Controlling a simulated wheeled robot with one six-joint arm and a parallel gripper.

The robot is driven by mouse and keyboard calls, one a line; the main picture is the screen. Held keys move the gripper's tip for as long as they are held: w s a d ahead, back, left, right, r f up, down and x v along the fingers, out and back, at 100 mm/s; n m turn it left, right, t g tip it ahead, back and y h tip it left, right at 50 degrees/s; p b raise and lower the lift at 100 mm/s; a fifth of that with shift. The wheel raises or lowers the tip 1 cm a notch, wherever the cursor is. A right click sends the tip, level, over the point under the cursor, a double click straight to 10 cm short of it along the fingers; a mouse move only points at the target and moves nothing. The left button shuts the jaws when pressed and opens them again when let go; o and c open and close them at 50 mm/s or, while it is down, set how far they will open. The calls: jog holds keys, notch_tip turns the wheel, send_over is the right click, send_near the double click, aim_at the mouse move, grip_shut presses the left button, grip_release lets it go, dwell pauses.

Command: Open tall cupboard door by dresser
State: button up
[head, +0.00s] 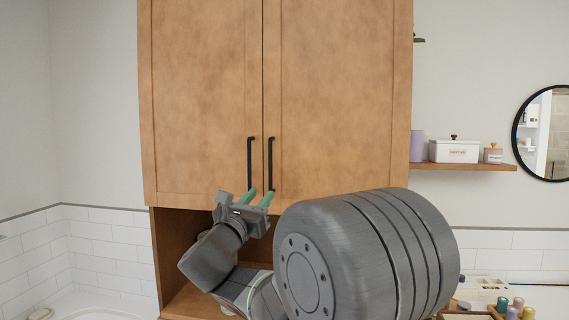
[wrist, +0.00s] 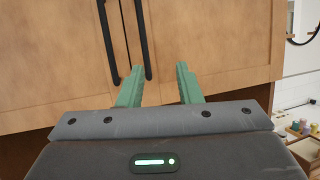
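The tall wooden cupboard has a left door (head: 205,100) and a right door (head: 335,105), both closed. Each has a black vertical bar handle by the middle gap: the left handle (head: 250,163) and the right handle (head: 270,163). In the wrist view, the left handle (wrist: 107,40) and right handle (wrist: 142,40) run down from the top edge. My gripper (head: 258,198) is just below the handles' lower ends. Its green fingers (wrist: 158,85) are apart with nothing seen between them. The right handle's lower end shows beside the left finger; I cannot tell whether they touch.
An open compartment (head: 180,240) lies under the doors. A wall shelf (head: 465,166) with a white box (head: 454,150) and jars is at the right, near a round mirror (head: 545,133). Bottles (head: 510,308) stand on a lower surface at bottom right. A white basin or tub (head: 90,305) is at lower left.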

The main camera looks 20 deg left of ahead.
aim_at(270, 164)
jog(key=shift+n+t+y, duration=0.3)
jog(key=shift+n+y, duration=0.3)
jog(key=p+x, duration=0.1)
jog(key=x, duration=0.3)
jog(key=a+p+x, duration=0.1)
jog(key=p+x, duration=0.1)
jog(key=x, duration=0.3)
jog(key=a+r+p+x, duration=0.1)
jog(key=p+x, duration=0.1)
jog(key=x, duration=0.3)
jog(key=shift+s, duration=0.35)
grip_shut()
